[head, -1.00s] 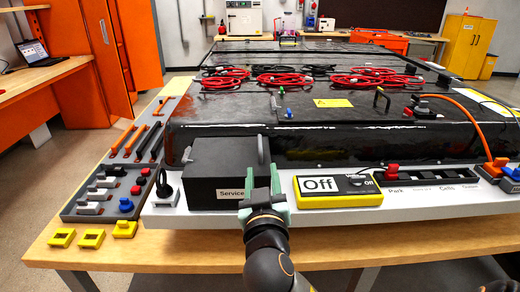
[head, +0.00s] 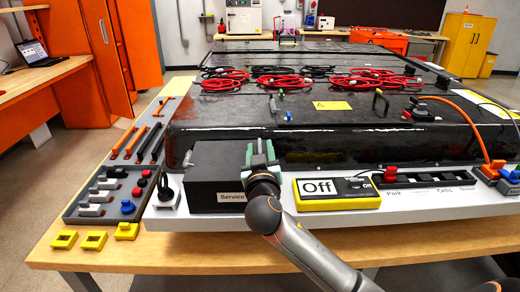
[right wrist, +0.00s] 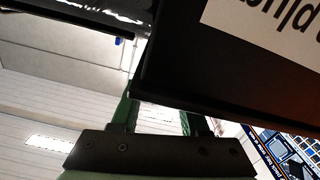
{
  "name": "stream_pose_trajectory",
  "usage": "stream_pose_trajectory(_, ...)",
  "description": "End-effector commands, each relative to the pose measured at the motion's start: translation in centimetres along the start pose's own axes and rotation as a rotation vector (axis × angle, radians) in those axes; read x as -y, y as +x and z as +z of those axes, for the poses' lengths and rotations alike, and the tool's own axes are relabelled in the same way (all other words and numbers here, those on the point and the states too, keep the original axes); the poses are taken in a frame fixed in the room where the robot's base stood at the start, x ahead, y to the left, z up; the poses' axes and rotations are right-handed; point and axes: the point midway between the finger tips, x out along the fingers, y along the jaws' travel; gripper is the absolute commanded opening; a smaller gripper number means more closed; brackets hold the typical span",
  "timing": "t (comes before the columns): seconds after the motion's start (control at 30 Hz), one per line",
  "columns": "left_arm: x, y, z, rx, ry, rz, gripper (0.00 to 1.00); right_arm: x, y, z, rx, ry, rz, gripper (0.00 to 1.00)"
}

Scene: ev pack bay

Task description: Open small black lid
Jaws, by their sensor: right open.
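A small black box with a flat black lid (head: 215,156) stands on the pale front ledge. Its front carries a white label reading "Service" (head: 230,197). My right gripper (head: 260,150) is at the right end of the lid, with its green fingers upright and apart. A grey upright handle seems to stand between the fingers, mostly hidden by them; I cannot tell if they touch it. The lid looks closed. In the right wrist view the green fingers (right wrist: 160,118) are apart below a dark edge, with a white label (right wrist: 265,35) above. My left gripper is not in view.
A yellow meter reading "Off" (head: 337,193) sits just right of the box. A black ring-topped piece (head: 165,189) stands to its left. The large black pack (head: 330,145) rises behind. A tool tray (head: 110,193) lies at the left.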

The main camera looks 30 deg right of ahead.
Motion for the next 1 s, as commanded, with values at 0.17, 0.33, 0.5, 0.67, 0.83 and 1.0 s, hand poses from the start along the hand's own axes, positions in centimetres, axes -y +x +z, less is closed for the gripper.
stream_pose_trajectory(0.17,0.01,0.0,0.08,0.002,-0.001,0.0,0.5,0.0,-0.03,-0.01,0.0,-0.001,0.0,0.31)
stream_pose_trajectory(0.33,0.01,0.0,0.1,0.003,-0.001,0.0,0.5,0.01,-0.05,-0.01,0.0,-0.001,0.0,0.12)
stream_pose_trajectory(0.5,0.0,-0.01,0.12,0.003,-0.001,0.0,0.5,-0.02,-0.05,-0.01,0.0,-0.001,0.0,0.0)
stream_pose_trajectory(0.67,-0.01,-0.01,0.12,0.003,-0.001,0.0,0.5,-0.03,-0.04,0.0,0.0,-0.001,0.001,0.0)
stream_pose_trajectory(0.83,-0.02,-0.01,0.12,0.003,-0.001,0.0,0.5,-0.05,-0.04,0.0,0.0,-0.001,0.001,0.0)
stream_pose_trajectory(1.0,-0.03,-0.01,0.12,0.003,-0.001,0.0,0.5,-0.06,-0.04,0.0,0.0,-0.002,0.002,0.0)
